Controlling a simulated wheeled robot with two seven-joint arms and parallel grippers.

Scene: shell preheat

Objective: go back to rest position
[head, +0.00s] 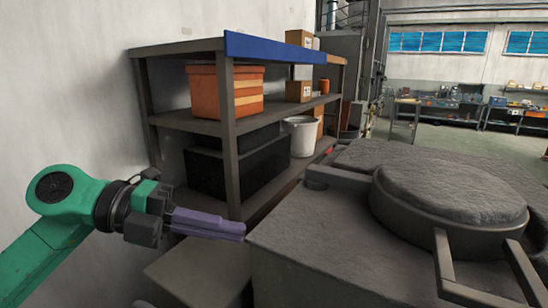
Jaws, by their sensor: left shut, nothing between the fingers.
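My left gripper (243,230) is at the lower left in the head view, on a green arm that comes in from the left. Its purple fingers are shut with nothing between them. They point right, with the tips close to the left corner of a large grey block-shaped unit (300,268). I cannot tell whether the tips touch it. A round grey lid or mould (455,192) with metal bar handles lies on top of that unit. My right gripper does not show.
A metal shelf rack (229,150) stands against the wall behind my left arm. It holds an orange crate (222,92), a white bucket (301,137), a cardboard box (298,92) and black boxes (235,165). Open floor (470,146) and workbenches (500,112) lie at the far right.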

